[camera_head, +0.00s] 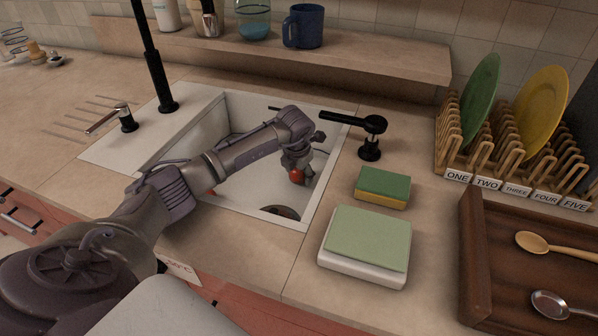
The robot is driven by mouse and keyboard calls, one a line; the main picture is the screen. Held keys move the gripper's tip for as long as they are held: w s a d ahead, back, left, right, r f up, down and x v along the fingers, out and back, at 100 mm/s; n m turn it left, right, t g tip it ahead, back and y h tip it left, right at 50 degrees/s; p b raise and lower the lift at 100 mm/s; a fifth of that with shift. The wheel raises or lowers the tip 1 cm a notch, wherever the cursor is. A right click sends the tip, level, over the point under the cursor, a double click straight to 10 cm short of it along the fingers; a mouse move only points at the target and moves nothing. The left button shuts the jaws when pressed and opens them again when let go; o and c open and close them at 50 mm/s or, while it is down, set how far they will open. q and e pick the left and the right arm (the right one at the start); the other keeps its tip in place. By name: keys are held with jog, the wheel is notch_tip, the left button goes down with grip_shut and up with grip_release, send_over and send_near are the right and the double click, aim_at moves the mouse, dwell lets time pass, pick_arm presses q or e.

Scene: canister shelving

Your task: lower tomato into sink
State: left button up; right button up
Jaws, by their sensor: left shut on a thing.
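The white sink (241,205) is set into the counter in the middle of the view. My left arm reaches over its front edge from the lower left. My left gripper (297,172) points down inside the sink opening, near its right side. It is shut on a red tomato (296,176), which shows only in part between the fingers. I cannot tell whether the tomato touches the sink bottom. Another small red patch shows at the arm's lower edge, mostly hidden. The round drain (280,212) lies in front of the gripper. My right gripper is not in view.
A black tap (370,136) stands at the sink's right edge. A green and yellow sponge (382,187) and a scale (366,245) lie to the right. A plate rack (455,160) and wooden tray (476,260) stand farther right. A shelf (385,62) runs behind.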

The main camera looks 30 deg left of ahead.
pick_arm(q)
jog(key=shift+f+b, duration=0.4)
jog(key=shift+f, duration=0.25)
jog(key=o, duration=1.3)
jog(key=shift+r, duration=0.15)
